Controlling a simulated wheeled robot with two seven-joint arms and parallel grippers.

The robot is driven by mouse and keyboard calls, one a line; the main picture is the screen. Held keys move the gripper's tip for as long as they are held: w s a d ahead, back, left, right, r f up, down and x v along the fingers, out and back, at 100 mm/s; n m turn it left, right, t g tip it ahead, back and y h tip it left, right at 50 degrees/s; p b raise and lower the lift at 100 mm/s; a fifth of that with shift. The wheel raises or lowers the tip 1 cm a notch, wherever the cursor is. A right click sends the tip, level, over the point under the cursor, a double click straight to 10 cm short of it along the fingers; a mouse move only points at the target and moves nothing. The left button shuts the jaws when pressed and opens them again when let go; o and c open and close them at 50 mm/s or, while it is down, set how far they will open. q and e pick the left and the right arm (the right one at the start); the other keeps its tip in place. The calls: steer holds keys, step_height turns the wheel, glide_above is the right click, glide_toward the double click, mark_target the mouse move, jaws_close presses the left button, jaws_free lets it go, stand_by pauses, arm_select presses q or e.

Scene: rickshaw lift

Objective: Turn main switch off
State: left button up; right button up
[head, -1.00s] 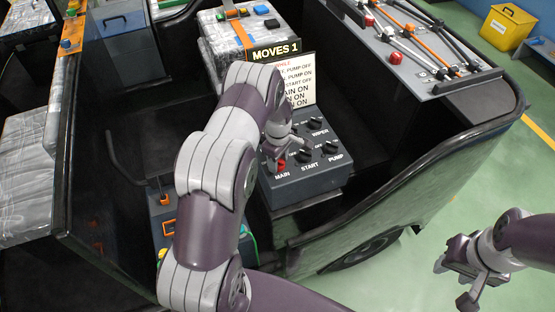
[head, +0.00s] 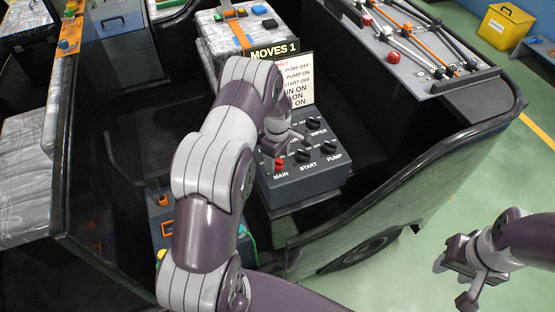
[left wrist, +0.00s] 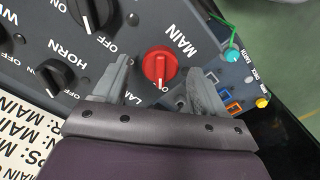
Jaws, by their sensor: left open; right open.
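The red main switch (head: 279,163) is a round knob at the front left corner of the dark control box (head: 305,180), above the label MAIN. In the left wrist view the red knob (left wrist: 159,66) has a white pointer mark on its lower side. My left gripper (left wrist: 157,76) is open, with one finger on each side of the knob; contact cannot be told. In the head view my left gripper (head: 280,149) is over the box's left side, partly hiding the labels. My right gripper (head: 465,277) is open and empty at the lower right, away from the box.
Black knobs for START (head: 304,152), PUMP (head: 330,146) and WIPER (head: 314,122) stand close by. HORN (left wrist: 54,75) shows in the wrist view. A sign (head: 300,82) stands behind the box, partly covered by my arm. A lever panel (head: 420,55) is at upper right.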

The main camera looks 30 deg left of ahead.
mark_target(278, 161)
arm_select(q)
step_height(278, 161, up, 11)
steer(key=shift+b, duration=0.3)
steer(key=shift+d, duration=0.1)
